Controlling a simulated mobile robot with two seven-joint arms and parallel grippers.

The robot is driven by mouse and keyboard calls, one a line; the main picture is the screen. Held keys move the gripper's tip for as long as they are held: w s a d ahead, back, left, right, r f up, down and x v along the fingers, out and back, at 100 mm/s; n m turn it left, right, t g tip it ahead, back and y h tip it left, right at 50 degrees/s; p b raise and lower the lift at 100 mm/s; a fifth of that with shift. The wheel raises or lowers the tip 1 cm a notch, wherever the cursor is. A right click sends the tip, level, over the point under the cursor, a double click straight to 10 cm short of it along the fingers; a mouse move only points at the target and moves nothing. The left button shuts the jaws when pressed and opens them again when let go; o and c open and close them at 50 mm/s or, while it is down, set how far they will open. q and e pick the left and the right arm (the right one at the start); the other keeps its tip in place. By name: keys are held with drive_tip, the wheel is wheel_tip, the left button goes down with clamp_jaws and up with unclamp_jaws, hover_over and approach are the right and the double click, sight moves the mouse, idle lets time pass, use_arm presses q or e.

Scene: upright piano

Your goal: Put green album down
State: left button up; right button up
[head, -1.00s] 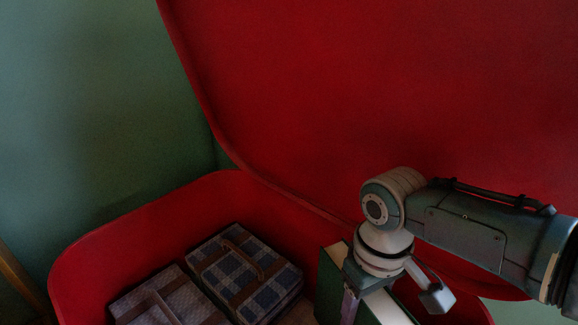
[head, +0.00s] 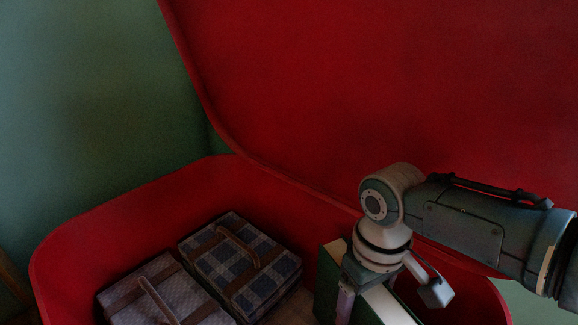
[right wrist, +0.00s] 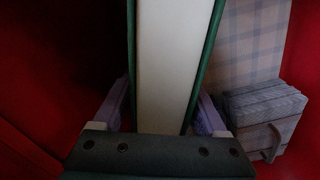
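The green album (head: 329,283), with green covers and pale page edges, is inside or just above the red case at the lower right of the head view. My right gripper (right wrist: 163,108) is shut on it, one finger against each cover. In the right wrist view the album (right wrist: 170,60) runs up from between the fingers. Its lower end is hidden, so I cannot tell if it touches the case floor. My left gripper is not in view.
The open red case (head: 120,216) has its lid (head: 380,80) raised behind. A blue plaid box (head: 240,262) and a greyish-purple box (head: 165,290) with handles lie in its left part. A small box (right wrist: 262,112) shows in the right wrist view.

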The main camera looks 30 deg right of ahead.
drive_tip(key=shift+o, duration=0.6)
drive_tip(key=shift+r, duration=0.1)
wheel_tip(320, 180, up, 12)
drive_tip(key=p, duration=0.9)
drive_tip(key=shift+p, duration=0.35)
drive_tip(key=s+a+r+n+t, duration=0.2)
drive_tip(key=s+a+r, duration=0.1)
drive_tip(key=s+a, duration=0.4)
drive_tip(key=s+d+r+t, duration=0.1)
drive_tip(key=s+r, duration=0.6)
drive_tip(key=shift+s+d+r+t, duration=0.15)
drive_tip(key=shift+s+r+t, duration=0.1)
drive_tip(key=shift+s+t, duration=0.05)
